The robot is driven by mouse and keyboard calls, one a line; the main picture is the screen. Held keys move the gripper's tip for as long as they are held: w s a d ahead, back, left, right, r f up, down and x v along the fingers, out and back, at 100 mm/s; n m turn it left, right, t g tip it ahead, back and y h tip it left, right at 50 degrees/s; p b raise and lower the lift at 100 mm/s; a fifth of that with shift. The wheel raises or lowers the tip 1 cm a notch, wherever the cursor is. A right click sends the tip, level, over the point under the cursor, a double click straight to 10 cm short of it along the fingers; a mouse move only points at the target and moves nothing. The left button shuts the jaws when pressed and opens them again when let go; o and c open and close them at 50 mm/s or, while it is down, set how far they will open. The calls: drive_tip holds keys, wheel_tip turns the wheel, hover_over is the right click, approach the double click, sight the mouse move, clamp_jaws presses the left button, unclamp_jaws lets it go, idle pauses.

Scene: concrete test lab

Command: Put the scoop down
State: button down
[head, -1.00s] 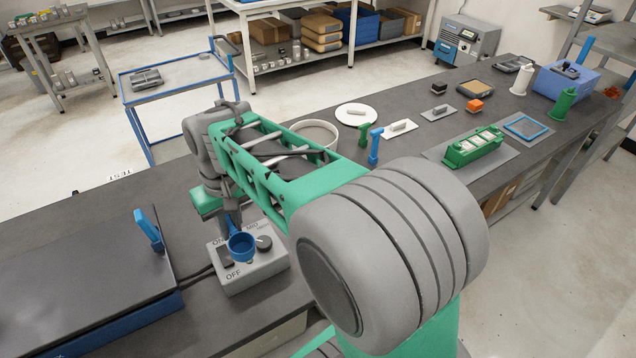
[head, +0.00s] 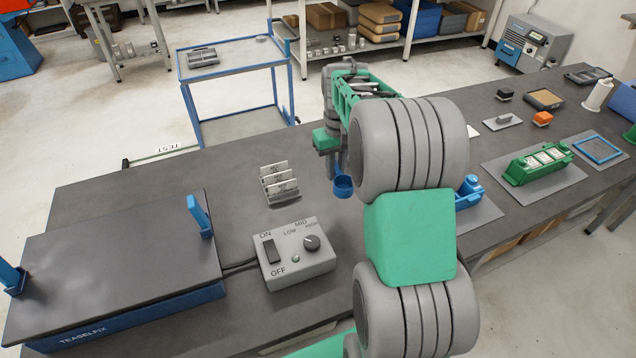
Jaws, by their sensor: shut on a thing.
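The blue scoop (head: 343,187) hangs below my gripper (head: 340,160), which is at the far end of my arm in the head view. My gripper is shut on the scoop's upper part. The scoop is in front of the dark bench top, right of the control box and card rack. It seems to be held above the bench, but the gap is hard to judge. My arm hides part of the gripper and the bench behind it.
A grey control box (head: 295,256) stands left of my arm, with a rack of white cards (head: 281,183) behind it. A flat blue-sided unit (head: 110,265) fills the bench's left end. A green device (head: 538,164) sits at right. Bench between rack and flat unit is clear.

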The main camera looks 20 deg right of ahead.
drive_tip(key=p, duration=0.2)
hover_over(317, 191)
wheel_tip(317, 191, down, 6)
drive_tip(key=shift+d+f, duration=0.1)
drive_tip(key=shift+f, duration=0.15)
drive_tip(key=shift+w+f+p, duration=0.1)
drive_tip(key=shift+f+p, duration=0.2)
drive_tip(key=shift+f, duration=1.5)
drive_tip(key=c, duration=1.3)
unclamp_jaws()
drive_tip(key=shift+c, duration=0.2)
drive_tip(key=s+a+r+b, duration=0.1)
drive_tip(key=s+a+r, duration=0.1)
drive_tip(key=r, duration=0.6)
drive_tip(key=s+a+r+b, duration=0.1)
drive_tip(key=s+r, duration=0.1)
drive_tip(key=r, duration=0.6)
drive_tip(key=s+a+t, duration=0.2)
drive_tip(key=s+a, duration=0.2)
drive_tip(key=s, duration=0.6)
drive_tip(key=s+a+t, duration=0.1)
drive_tip(key=s+a, duration=0.3)
drive_tip(key=s, duration=0.7)
drive_tip(key=shift+a+r+t, duration=0.25)
drive_tip(key=shift+a+t, duration=0.05)
drive_tip(key=shift+t, duration=0.1)
